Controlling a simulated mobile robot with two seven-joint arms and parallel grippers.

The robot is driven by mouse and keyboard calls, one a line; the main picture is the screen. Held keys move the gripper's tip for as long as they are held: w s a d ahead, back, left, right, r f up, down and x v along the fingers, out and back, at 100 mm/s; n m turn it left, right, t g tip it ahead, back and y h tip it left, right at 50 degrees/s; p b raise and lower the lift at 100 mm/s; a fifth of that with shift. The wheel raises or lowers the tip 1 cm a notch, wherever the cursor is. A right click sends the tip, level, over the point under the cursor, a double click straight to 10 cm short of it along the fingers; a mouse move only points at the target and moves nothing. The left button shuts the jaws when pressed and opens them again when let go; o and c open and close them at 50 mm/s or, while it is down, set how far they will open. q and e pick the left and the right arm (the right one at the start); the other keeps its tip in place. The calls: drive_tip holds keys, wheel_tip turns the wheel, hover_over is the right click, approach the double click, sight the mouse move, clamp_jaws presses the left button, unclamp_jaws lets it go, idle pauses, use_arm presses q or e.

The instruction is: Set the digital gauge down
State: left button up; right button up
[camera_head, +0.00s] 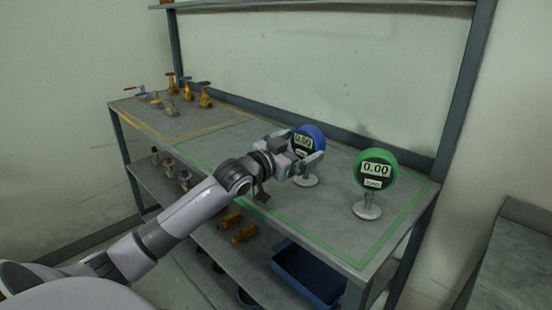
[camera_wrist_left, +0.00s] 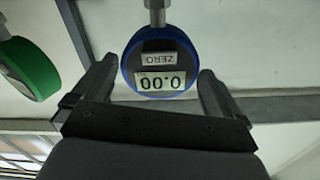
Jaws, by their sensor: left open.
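A blue-rimmed digital gauge (camera_head: 311,134) stands upright on a round grey base on the bench top, inside a green taped outline. Its display reads 0.00. My left gripper (camera_head: 309,159) is open, with its fingers on either side of the blue gauge. In the left wrist view the blue gauge (camera_wrist_left: 160,62) appears upside down between the two fingertips (camera_wrist_left: 158,80), with a visible gap at each side. A green-rimmed digital gauge (camera_head: 376,169), also reading 0.00, stands to the right on its own base. My right gripper is not in view.
The workbench (camera_head: 285,215) has several brass valves (camera_head: 173,86) at its far left, within a yellow outline. A shelf below holds a blue bin (camera_head: 308,272) and brass parts (camera_head: 243,233). Bench posts rise behind. Bare bench top lies around the gauges.

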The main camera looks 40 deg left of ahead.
use_arm(q)
drive_tip(key=s, duration=0.8)
drive_tip(key=shift+s+a+b, duration=0.35)
drive_tip(key=shift+b, duration=0.05)
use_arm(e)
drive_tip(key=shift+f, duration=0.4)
